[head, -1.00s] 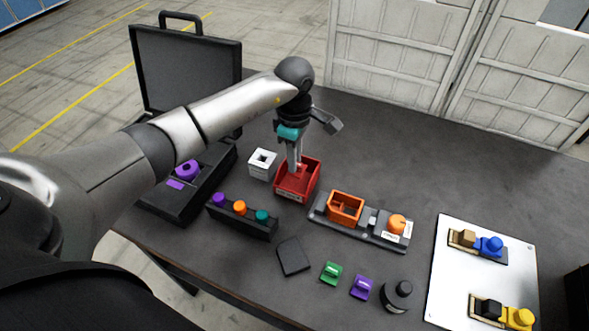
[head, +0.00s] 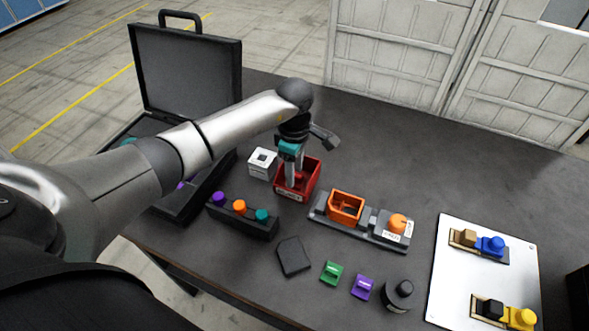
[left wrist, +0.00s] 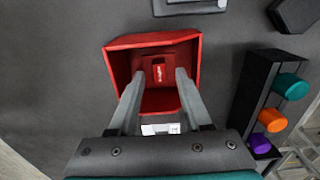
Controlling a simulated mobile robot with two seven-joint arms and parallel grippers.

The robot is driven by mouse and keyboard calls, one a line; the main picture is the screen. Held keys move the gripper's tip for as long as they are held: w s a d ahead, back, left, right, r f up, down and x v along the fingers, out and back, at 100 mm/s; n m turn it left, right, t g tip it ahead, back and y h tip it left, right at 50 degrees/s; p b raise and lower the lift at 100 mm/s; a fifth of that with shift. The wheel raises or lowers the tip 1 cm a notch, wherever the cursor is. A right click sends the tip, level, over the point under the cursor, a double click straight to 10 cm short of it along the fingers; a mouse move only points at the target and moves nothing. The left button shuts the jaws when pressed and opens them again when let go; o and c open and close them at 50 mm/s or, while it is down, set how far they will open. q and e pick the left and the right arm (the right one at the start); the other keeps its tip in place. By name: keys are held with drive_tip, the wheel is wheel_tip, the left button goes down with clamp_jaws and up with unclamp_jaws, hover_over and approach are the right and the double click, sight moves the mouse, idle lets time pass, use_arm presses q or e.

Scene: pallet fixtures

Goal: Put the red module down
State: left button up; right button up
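The red module (left wrist: 158,72) is a small red piece inside the open red bin (left wrist: 190,48), which also shows in the head view (head: 289,193). My left gripper (left wrist: 163,75) reaches down into the bin. Its two fingers stand apart on either side of the module, with a gap visible on each side, so it looks open. In the head view the left gripper (head: 297,180) and the bin's walls hide most of the module. My right gripper is in neither view.
A white block with a square hole (head: 262,163) stands just left of the bin. A dark rack with coloured knobs (head: 242,221) is in front, and a grey fixture with an orange box (head: 345,207) is to the right. The table's back right is clear.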

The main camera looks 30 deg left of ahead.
use_arm(q)
drive_tip(key=shift+r, duration=0.1)
wheel_tip(320, 180, up, 12)
drive_tip(key=shift+p, duration=0.35)
